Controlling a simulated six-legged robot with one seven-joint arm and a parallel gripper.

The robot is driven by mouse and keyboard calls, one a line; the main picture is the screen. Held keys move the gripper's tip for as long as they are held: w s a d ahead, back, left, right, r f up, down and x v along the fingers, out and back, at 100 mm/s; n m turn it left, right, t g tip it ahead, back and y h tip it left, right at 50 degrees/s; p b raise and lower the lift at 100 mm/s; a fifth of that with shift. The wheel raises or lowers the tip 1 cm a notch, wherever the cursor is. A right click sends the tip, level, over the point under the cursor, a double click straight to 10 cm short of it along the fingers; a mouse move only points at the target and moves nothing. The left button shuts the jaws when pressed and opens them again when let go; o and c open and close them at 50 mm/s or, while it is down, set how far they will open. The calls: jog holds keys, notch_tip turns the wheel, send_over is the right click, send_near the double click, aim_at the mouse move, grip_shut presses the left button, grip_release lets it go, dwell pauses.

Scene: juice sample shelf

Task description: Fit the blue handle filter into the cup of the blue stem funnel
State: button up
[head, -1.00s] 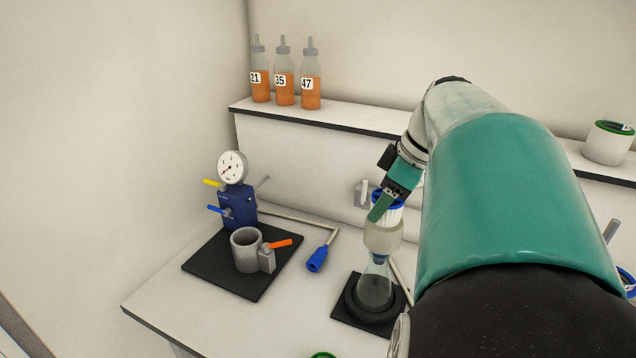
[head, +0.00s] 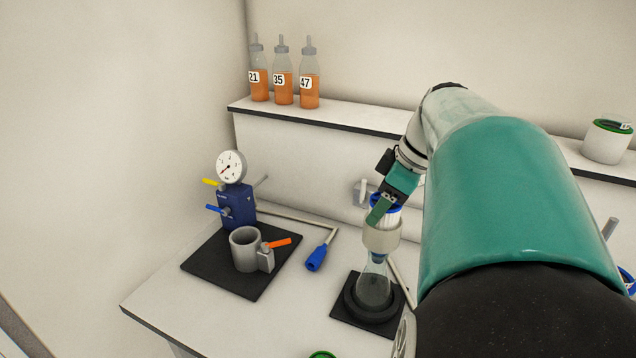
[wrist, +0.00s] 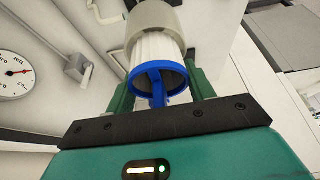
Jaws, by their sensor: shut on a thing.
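The blue handle filter (head: 391,216) is a white pleated cylinder with a blue rim. In the wrist view the filter (wrist: 157,72) shows its blue handle toward me. My gripper (head: 382,205) is shut on the filter; its fingers (wrist: 160,92) sit on either side of the blue end. The blue stem funnel (head: 381,237) has a pale grey cup and a blue stem, standing upright in a flask. The filter is above the cup, its lower end hidden behind the cup rim; it looks partly inside. The cup (wrist: 152,17) also shows in the wrist view.
The flask (head: 373,288) stands in a black ring on a dark mat. To the left are a grey mug-like holder (head: 244,250) with an orange lever, a blue gauge unit (head: 237,205) and a blue-handled tool (head: 316,259). Bottles (head: 284,80) stand on the shelf behind.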

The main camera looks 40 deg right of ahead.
jog(key=shift+f, duration=0.5)
jog(key=shift+r, duration=1.05)
jog(key=shift+f, duration=0.95)
dwell(0.6)
jog(key=shift+r, duration=0.95)
jog(key=o, duration=1)
jog(key=shift+o, duration=0.2)
jog(key=v, duration=1.3)
jog(key=shift+r, duration=0.35)
